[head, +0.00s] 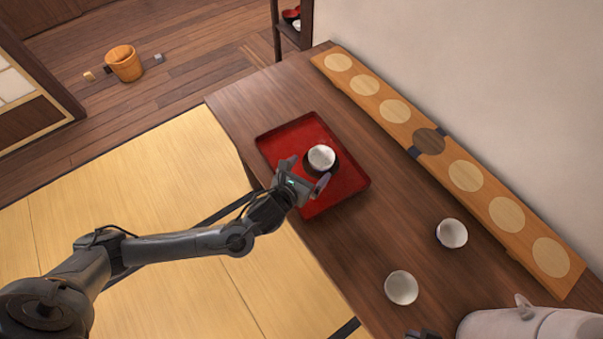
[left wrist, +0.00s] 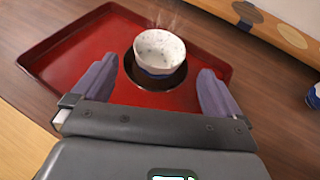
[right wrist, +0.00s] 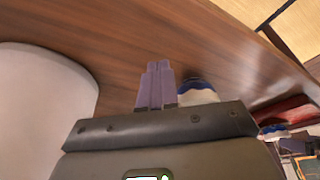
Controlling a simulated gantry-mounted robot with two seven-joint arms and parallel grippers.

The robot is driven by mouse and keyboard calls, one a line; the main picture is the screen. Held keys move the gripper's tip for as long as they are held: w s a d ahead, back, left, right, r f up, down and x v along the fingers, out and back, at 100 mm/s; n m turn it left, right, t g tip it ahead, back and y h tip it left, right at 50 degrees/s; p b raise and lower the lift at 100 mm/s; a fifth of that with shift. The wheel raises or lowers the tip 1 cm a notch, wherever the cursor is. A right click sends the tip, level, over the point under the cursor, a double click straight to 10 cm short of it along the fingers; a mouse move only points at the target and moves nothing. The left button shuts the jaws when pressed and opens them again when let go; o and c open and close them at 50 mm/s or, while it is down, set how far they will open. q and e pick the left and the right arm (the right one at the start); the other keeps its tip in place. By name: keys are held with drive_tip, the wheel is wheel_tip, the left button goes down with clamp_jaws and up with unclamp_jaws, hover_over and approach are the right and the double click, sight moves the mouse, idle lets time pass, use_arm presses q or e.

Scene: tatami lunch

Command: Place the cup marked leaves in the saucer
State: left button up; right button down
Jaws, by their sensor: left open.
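A white cup (head: 321,157) with a blue band near its base stands on the dark round saucer (head: 307,168) on the red tray. In the left wrist view the cup (left wrist: 160,51) looks upright within the saucer (left wrist: 143,84); small marks show on it, but I cannot make out leaves. My left gripper (head: 304,176) is open, its fingers apart on the near side of the cup, with a gap to it. My right gripper (right wrist: 155,86) has its fingers together with nothing visible between them; a blue-and-white cup (right wrist: 197,92) shows just beyond it.
Two more white cups (head: 452,233) (head: 401,288) stand on the dark wooden table (head: 350,240). A board with pale discs (head: 466,176) runs along the wall. A large pale rounded object (head: 530,325) fills the lower right. The red tray (head: 345,190) is otherwise clear.

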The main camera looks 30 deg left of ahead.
drive_tip(key=shift+r, duration=0.4)
use_arm(q)
drive_tip(key=s+d+n, duration=0.1)
drive_tip(key=s+n, duration=0.1)
drive_tip(key=n, duration=0.1)
drive_tip(key=s+d+n+g, duration=0.1)
drive_tip(key=s+n, duration=0.1)
drive_tip(key=s+d+n+g, duration=0.1)
drive_tip(key=s+n, duration=0.2)
drive_tip(key=shift+n, duration=0.3)
drive_tip(key=s+n+g, duration=0.1)
drive_tip(key=n, duration=0.1)
drive_tip(key=s+n+g, duration=0.1)
drive_tip(key=s+n, duration=0.1)
drive_tip(key=n, duration=0.1)
drive_tip(key=s+f+n+g, duration=0.1)
drive_tip(key=n, duration=0.2)
drive_tip(key=shift+s, duration=0.35)
drive_tip(key=s+a+f+n+g, duration=0.1)
drive_tip(key=s+a+n+g, duration=0.1)
drive_tip(key=s+n, duration=0.4)
drive_tip(key=s+a+f+n+g, duration=0.1)
drive_tip(key=s+a+n+g, duration=0.2)
drive_tip(key=s+n, duration=0.4)
drive_tip(key=a+n, duration=0.1)
drive_tip(key=n, duration=0.4)
drive_tip(key=shift+a+y, duration=0.3)
drive_tip(key=shift+y, duration=0.1)
drive_tip(key=shift+p, duration=0.3)
